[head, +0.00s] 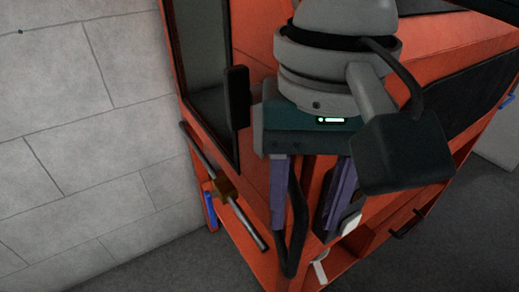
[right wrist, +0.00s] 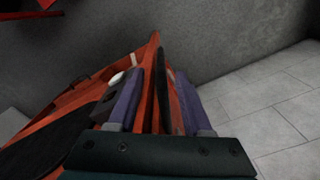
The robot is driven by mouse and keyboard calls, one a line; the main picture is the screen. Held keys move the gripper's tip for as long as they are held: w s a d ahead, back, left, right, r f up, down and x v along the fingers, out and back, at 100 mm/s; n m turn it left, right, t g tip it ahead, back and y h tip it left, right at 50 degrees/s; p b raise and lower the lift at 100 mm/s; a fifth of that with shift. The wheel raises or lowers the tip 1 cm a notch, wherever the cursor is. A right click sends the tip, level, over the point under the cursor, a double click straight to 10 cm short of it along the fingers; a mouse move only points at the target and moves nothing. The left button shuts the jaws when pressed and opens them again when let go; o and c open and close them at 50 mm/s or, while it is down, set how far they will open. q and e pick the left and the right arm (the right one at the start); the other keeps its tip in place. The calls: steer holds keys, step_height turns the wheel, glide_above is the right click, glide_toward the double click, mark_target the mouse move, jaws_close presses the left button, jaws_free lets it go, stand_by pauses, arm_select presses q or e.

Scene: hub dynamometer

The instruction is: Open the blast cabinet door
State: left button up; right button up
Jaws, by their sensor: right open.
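The orange blast cabinet (head: 254,28) fills the middle and right of the head view, and its orange body also shows in the right wrist view (right wrist: 80,97). A black, curved bar handle (head: 297,215) stands out near its front corner. My right gripper (head: 300,232) reaches down over this corner with its two purple fingers apart. In the right wrist view the handle (right wrist: 162,88) shows between the open fingers (right wrist: 160,78). I cannot tell whether either finger touches it. The door appears shut, though my gripper hides part of it. My left gripper is not in view.
A grey block wall (head: 80,120) stands close on the left. A grey rod (head: 246,223) with a brown block runs along the cabinet's left side. A dark window (head: 206,70) is above it. Dark grey floor (head: 150,272) is free in front.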

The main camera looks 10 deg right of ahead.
mark_target(298, 238)
step_height(298, 238, down, 6)
steer(key=shift+r+b, duration=0.1)
steer(key=shift+b, duration=0.4)
steer(key=shift+w, duration=0.1)
jaws_close()
stand_by(1.0)
